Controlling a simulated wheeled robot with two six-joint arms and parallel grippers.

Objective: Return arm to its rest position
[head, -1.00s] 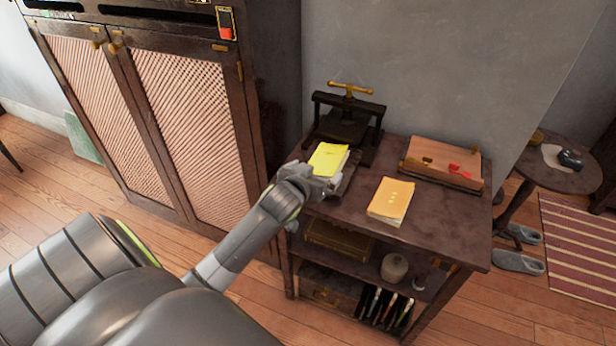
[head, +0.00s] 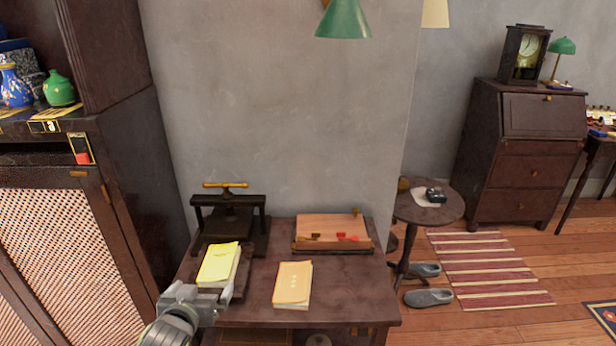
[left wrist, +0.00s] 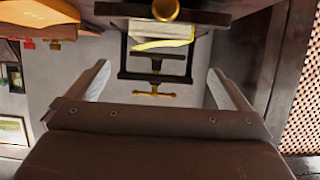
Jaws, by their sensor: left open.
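My left gripper (head: 195,298) is at the front left edge of the small dark table (head: 345,285) in the head view. It is just in front of the yellow book (head: 218,264); whether they touch I cannot tell. In the left wrist view its two fingers (left wrist: 157,84) are spread wide with nothing between them. The yellow book also shows upside down beyond them (left wrist: 165,44). Only the front part of my left arm shows, at the bottom of the head view. My right gripper is not in view.
An orange book (head: 293,283) lies on the table to the right. A dark book press (head: 229,215) and a wooden board (head: 333,230) stand behind. A tall cabinet (head: 130,170) is close on the left.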

